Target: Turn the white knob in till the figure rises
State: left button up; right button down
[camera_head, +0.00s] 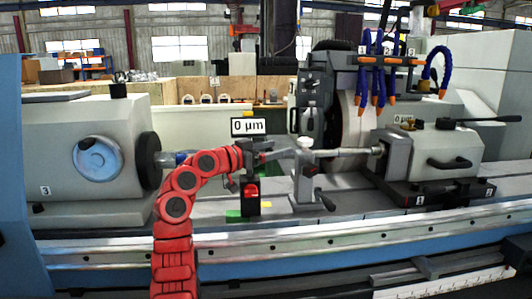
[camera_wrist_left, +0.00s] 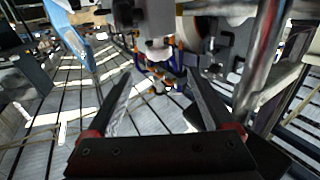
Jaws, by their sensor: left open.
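A small pale knob (camera_head: 305,144) tops the light grey upright support (camera_head: 305,175) beside the thin workpiece (camera_head: 345,152); I take it for the white knob. My left gripper (camera_head: 287,153) reaches in from the left, close to the support. In the left wrist view its jaws (camera_wrist_left: 159,76) are apart with nothing held. A pale rounded part (camera_wrist_left: 158,48) shows beyond the fingertips; I cannot tell if it is the knob. My right gripper is not in view.
The left headstock (camera_head: 85,150) has a blue handwheel. The grinding wheel (camera_head: 346,115) and orange-tipped blue hoses (camera_head: 380,75) stand behind the workpiece. A black box with a red part (camera_head: 251,192) sits below my wrist. A black lever (camera_head: 325,200) sticks out from the support.

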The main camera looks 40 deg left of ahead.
pick_arm(q)
jog(key=shift+s+a, duration=0.15)
jog(key=shift+s, duration=0.6)
jog(key=shift+s+a, duration=0.1)
jog(key=shift+s, duration=0.65)
jog(key=shift+w, duration=0.1)
dwell(0.5)
jog(key=n+g+y+p, duration=0.3)
jog(key=n+y+p, duration=0.6)
jog(key=y+p, duration=0.6)
send_near(306, 138)
jog(key=shift+h, duration=0.9)
jog(key=p+x, duration=0.2)
jog(key=x, duration=0.3)
jog(key=p+x, duration=0.3)
jog(key=x, duration=0.2)
jog(key=shift+a+r, duration=0.15)
jog(key=shift+a, duration=0.25)
jog(key=shift+w+a, duration=0.2)
jog(key=shift+w, duration=0.05)
jog(key=shift+w+a, duration=0.35)
